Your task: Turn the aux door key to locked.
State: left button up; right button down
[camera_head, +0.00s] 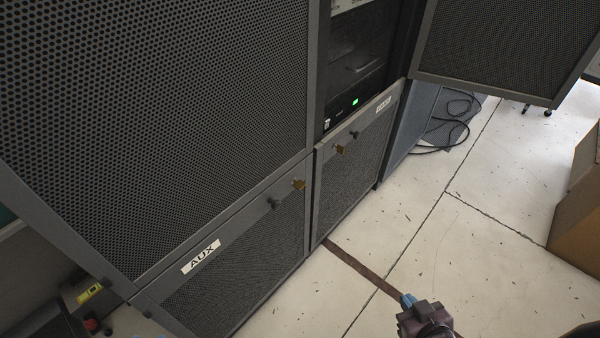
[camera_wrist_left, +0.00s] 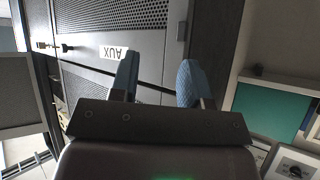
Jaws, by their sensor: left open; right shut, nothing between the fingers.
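The aux door (camera_head: 240,262) is the low mesh panel with a white AUX label (camera_head: 201,256), closed in the head view. A brass key (camera_head: 299,185) sits at its upper right corner, beside a black knob (camera_head: 274,203). The key's exact angle is too small to tell. In the left wrist view the AUX label (camera_wrist_left: 120,53) appears upside down, with the key small at far left (camera_wrist_left: 41,45). My left gripper (camera_wrist_left: 157,80) is open and empty before the door, apart from the key. My right gripper (camera_head: 408,301) is shut and empty over the floor, away from the door.
A neighbouring lower door (camera_head: 352,170) has a similar brass key (camera_head: 339,149) and black knob. A large mesh door (camera_head: 160,110) stands above the aux door. Another mesh door (camera_head: 510,45) hangs at upper right. Cables (camera_head: 450,132) and a brown box (camera_head: 580,205) are on the right.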

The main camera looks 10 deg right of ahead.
aim_at(299, 185)
jog(key=i+l+u, duration=0.25)
jog(key=l, duration=0.3)
jog(key=l+u, duration=0.25)
jog(key=l, duration=0.3)
jog(key=i+l+u, duration=0.15)
jog(key=l+u, duration=0.15)
jog(key=l, duration=0.3)
jog(key=l+u, duration=0.2)
jog(key=l, duration=0.25)
jog(key=k+l+u, duration=0.2)
jog(key=l, duration=0.2)
jog(key=l+u, duration=0.2)
jog(key=l, duration=0.25)
jog(key=k+l+u, duration=0.2)
jog(key=l, duration=0.2)
jog(key=k+l+u, duration=0.1)
jog(key=l, duration=0.25)
jog(key=l+u, duration=0.1)
jog(key=l, duration=0.3)
jog(key=k+l+u, duration=0.1)
jog(key=l, duration=0.25)
jog(key=k+l, duration=0.2)
jog(key=l+u, duration=0.05)
jog(key=l, duration=0.1)
